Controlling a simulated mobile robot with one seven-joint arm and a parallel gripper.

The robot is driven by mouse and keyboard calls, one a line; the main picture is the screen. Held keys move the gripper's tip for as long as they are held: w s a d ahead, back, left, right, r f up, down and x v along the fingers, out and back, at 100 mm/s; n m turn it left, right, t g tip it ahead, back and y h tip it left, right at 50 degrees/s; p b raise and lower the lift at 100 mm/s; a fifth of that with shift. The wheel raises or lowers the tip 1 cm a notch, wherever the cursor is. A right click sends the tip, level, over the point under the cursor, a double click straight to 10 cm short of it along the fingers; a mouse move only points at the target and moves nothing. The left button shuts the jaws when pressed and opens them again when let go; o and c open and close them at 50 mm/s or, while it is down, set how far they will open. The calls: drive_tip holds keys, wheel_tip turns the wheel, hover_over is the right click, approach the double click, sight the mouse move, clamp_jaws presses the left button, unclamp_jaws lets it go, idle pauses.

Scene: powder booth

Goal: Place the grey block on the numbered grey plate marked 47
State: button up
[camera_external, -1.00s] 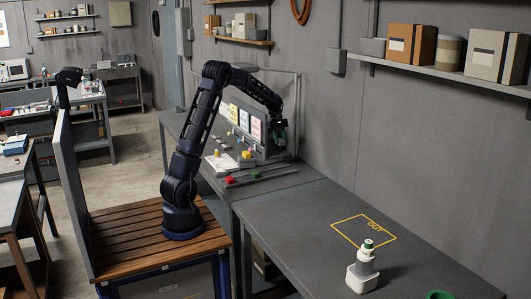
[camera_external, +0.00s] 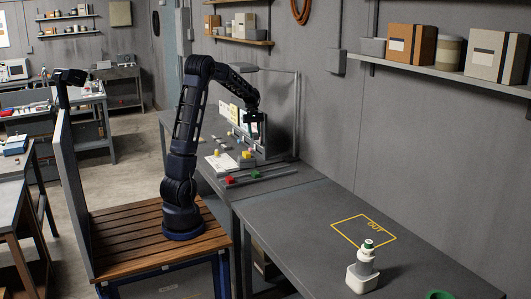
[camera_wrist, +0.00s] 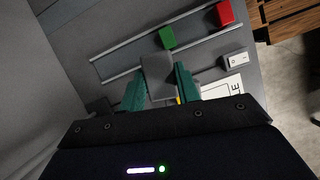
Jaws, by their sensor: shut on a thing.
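My gripper (camera_wrist: 160,90) has teal fingers shut on a grey block (camera_wrist: 157,74) in the wrist view. The block sits between the fingertips, above the bench with the rails. In the external view my gripper (camera_external: 254,122) hangs over the far bench, in front of the upright cards; the block cannot be made out there. I cannot read a 47 on any plate in either view, so I cannot tell where that plate is.
A green block (camera_wrist: 167,38) and a red block (camera_wrist: 226,14) sit at the rails. A small pale grey piece (camera_wrist: 234,59) and a white sheet (camera_wrist: 228,89) lie near them. The near bench (camera_external: 300,225) has a yellow OUT outline and a white bottle (camera_external: 367,263).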

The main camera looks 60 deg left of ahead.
drive_tip(key=s+a+n+t+y, duration=0.2)
drive_tip(key=a+n, duration=0.5)
drive_tip(key=a, duration=1.2)
drive_tip(key=s+a+n+t, duration=0.3)
drive_tip(key=a+n, duration=0.4)
drive_tip(key=a, duration=1.1)
drive_tip(key=s+a+n+y, duration=0.2)
drive_tip(key=s+a+n, duration=0.35)
drive_tip(key=a, duration=0.65)
drive_tip(key=s+a+n+y, duration=0.2)
drive_tip(key=s+a+n, duration=0.4)
drive_tip(key=a, duration=0.7)
drive_tip(key=shift+m, duration=0.45)
drive_tip(key=f, duration=1.2)
drive_tip(key=s+f, duration=0.1)
drive_tip(key=f, duration=0.5)
drive_tip(key=shift+f, duration=0.4)
drive_tip(key=shift+f, duration=0.15)
drive_tip(key=o, duration=1)
drive_tip(key=shift+c, duration=0.2)
